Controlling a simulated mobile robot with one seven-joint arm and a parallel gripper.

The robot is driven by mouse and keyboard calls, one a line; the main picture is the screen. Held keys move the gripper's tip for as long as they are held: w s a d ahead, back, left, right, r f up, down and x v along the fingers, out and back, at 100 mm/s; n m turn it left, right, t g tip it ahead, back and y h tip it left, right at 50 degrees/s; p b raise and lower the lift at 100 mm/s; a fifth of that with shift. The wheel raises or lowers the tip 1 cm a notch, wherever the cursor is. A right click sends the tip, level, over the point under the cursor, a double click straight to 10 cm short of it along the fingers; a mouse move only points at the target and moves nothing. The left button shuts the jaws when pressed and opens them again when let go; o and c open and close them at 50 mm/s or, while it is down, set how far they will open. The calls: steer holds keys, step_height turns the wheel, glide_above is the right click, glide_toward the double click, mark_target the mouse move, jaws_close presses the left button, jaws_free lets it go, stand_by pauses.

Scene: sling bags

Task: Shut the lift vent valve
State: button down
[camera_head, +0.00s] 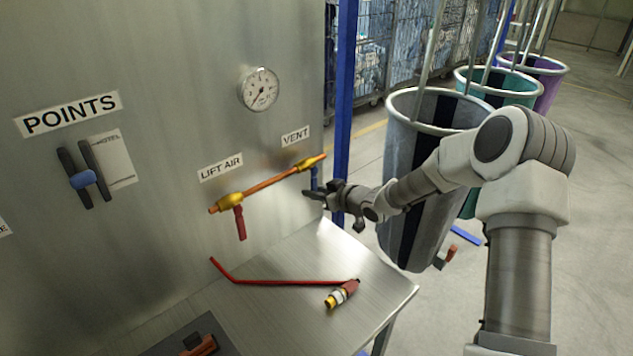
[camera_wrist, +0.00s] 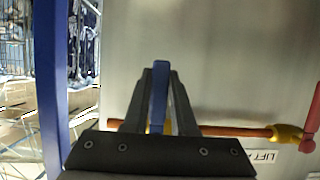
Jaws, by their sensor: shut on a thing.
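The vent valve (camera_head: 311,162) is a yellow body at the right end of a copper pipe (camera_head: 268,182), under the VENT label (camera_head: 296,136). Its blue lever (camera_head: 315,178) hangs down, crosswise to the pipe. My gripper (camera_head: 316,192) is at this lever. In the wrist view, which is upside down, my gripper (camera_wrist: 159,88) is shut on the blue lever (camera_wrist: 160,95), with a dark finger on each side. The gripper hides most of the vent valve's body there. The lift air valve (camera_head: 230,201), also yellow, has a red lever (camera_head: 240,222) pointing down.
A steel table (camera_head: 210,312) below holds a red hose (camera_head: 285,282) with a fitting. A gauge (camera_head: 259,89) and a POINTS switch (camera_head: 83,178) are on the panel. A blue post (camera_head: 344,100) and hanging sling bags (camera_head: 430,150) stand close on the right.

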steer(key=shift+s+a, duration=0.1)
stand_by(0.4)
steer(key=c, duration=0.7)
jaws_free()
steer(key=v, duration=1.7)
steer(key=shift+s+d+f, duration=0.1)
steer(key=shift+d, duration=0.2)
